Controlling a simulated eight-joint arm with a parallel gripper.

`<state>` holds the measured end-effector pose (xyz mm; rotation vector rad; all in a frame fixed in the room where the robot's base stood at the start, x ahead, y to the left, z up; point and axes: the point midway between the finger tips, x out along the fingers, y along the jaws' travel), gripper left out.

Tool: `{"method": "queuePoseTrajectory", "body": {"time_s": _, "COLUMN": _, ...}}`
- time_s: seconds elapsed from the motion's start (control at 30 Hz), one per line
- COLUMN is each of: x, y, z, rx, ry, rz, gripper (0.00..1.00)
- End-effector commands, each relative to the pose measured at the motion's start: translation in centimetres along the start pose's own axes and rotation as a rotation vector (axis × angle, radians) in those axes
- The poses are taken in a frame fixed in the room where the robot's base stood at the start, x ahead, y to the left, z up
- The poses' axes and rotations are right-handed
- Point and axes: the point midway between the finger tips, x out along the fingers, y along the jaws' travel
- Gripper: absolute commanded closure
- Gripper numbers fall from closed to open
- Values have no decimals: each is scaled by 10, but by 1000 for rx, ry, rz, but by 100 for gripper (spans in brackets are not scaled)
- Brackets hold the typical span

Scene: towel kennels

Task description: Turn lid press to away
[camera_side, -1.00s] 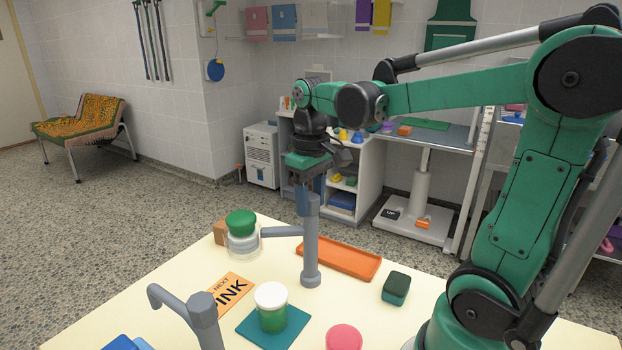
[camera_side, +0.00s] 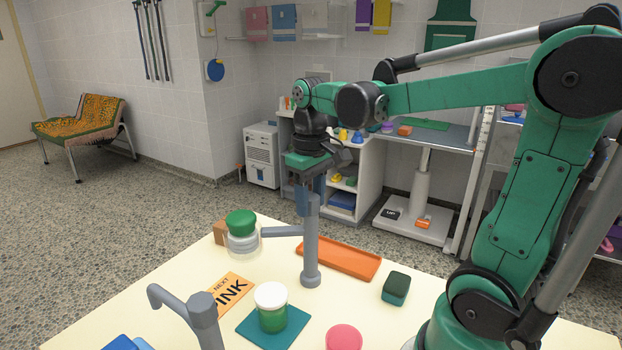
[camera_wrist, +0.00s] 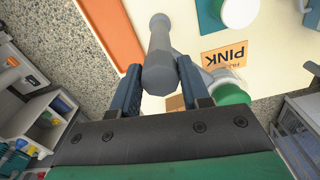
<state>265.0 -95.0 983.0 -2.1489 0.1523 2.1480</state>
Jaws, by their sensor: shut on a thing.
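The lid press (camera_side: 311,250) is a grey upright post on the pale table, with a side arm (camera_side: 282,231) reaching left to a clear jar (camera_side: 243,243) with a green lid (camera_side: 240,221). In the side view my gripper (camera_side: 304,203) points down and is shut on the top of the post. In the wrist view the two blue fingers of my gripper (camera_wrist: 158,80) sit on either side of the grey post (camera_wrist: 160,50). The green lid (camera_wrist: 231,95) shows there partly behind the right finger.
An orange tray (camera_side: 340,261) lies right of the post. A white-lidded green jar (camera_side: 271,308) stands on a teal mat (camera_side: 252,329) in front. An orange PINK card (camera_side: 229,294), a dark green block (camera_side: 396,287) and a curved grey fixture (camera_side: 201,310) are nearby.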

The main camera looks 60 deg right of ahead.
Motion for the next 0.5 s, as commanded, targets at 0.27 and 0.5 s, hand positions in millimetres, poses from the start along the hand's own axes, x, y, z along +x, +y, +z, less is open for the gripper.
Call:
{"method": "queuePoseTrajectory", "body": {"time_s": 0.27, "x": 0, "y": 0, "z": 0, "rx": 38, "ry": -1, "rz": 2, "gripper": 100}}
{"method": "queuePoseTrajectory", "body": {"time_s": 0.5, "x": 0, "y": 0, "z": 0, "rx": 173, "ry": -1, "rz": 1, "gripper": 100}}
